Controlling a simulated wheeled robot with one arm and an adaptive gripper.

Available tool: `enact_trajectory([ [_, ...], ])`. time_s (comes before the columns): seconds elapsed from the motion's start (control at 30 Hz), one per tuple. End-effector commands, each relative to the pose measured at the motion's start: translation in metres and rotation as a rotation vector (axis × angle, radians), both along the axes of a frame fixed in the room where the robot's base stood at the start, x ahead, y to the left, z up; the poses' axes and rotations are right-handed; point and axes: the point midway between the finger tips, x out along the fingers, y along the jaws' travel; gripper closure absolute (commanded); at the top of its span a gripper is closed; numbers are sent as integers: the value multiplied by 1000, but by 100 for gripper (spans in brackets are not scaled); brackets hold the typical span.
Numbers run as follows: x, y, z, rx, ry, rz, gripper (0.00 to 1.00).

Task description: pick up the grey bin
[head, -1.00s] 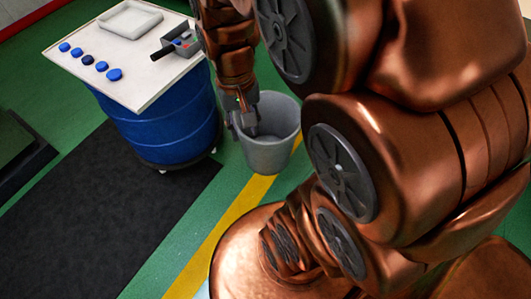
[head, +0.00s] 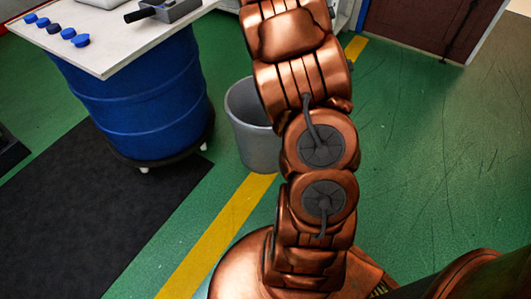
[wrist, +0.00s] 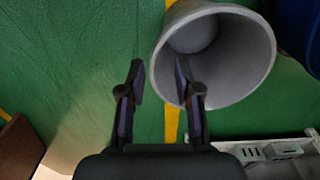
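The grey bin (head: 250,130) stands upright on the green floor beside the blue drum. Its right part is hidden behind my arm in the head view. In the wrist view the bin (wrist: 238,62) is at the upper right, with its open mouth and inside showing. My gripper (wrist: 158,80) is open, with nothing visible held. The bin's left rim lies between the two fingers in the picture. The right finger overlaps the bin and the left finger is over the floor. I cannot tell whether either finger touches it. The gripper is hidden in the head view.
A blue drum (head: 140,95) on a wheeled base carries a white board (head: 95,35) with several blue discs and a grey device (head: 165,10). A dark mat (head: 110,215) and a yellow floor line (head: 215,230) lie nearby. Floor at the right is clear.

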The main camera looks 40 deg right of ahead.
Motion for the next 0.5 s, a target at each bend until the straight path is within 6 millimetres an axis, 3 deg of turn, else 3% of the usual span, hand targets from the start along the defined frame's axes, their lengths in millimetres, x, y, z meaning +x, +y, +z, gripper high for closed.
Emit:
enact_trajectory([
  [0.03, 3, -17, -39, 2, -8, -37, 67],
  [0.2, 11, -60, -116, 12, -36, -149, 67],
  [0.33, 14, -84, -160, 24, -56, -216, 67],
  [0.5, 17, -101, -189, 33, -76, -264, 67],
])
